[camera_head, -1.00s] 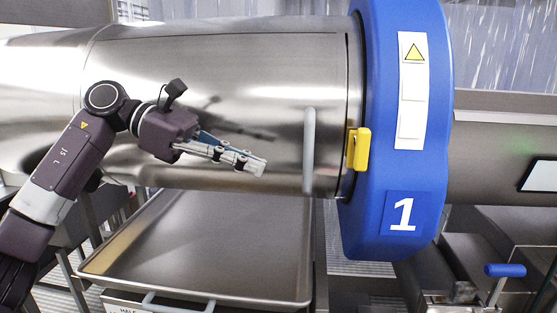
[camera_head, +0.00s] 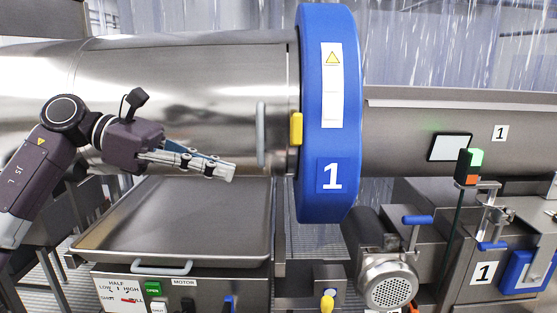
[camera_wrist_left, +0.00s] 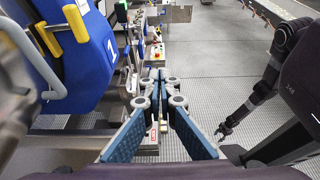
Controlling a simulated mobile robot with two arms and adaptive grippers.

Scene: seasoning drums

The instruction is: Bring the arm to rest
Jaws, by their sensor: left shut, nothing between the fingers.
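My left gripper (camera_head: 228,172) is shut and empty. It reaches in from the left, in front of the large steel drum (camera_head: 190,85) and above a steel tray (camera_head: 180,255). Its fingertips point right, left of a grey vertical handle (camera_head: 261,134). In the left wrist view the two blue-sided fingers (camera_wrist_left: 159,76) meet at their tips. My right gripper (camera_wrist_left: 224,131) shows small at the right of the left wrist view, hanging over the floor; its jaws are too small to judge.
A blue ring (camera_head: 343,110) marked 1 circles the drum, with a yellow latch (camera_head: 296,129) at its left edge. A motor (camera_head: 389,285) and blue-handled equipment stand at the lower right. A control panel (camera_head: 165,292) sits below the tray. Open grated floor (camera_wrist_left: 215,75) shows in the left wrist view.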

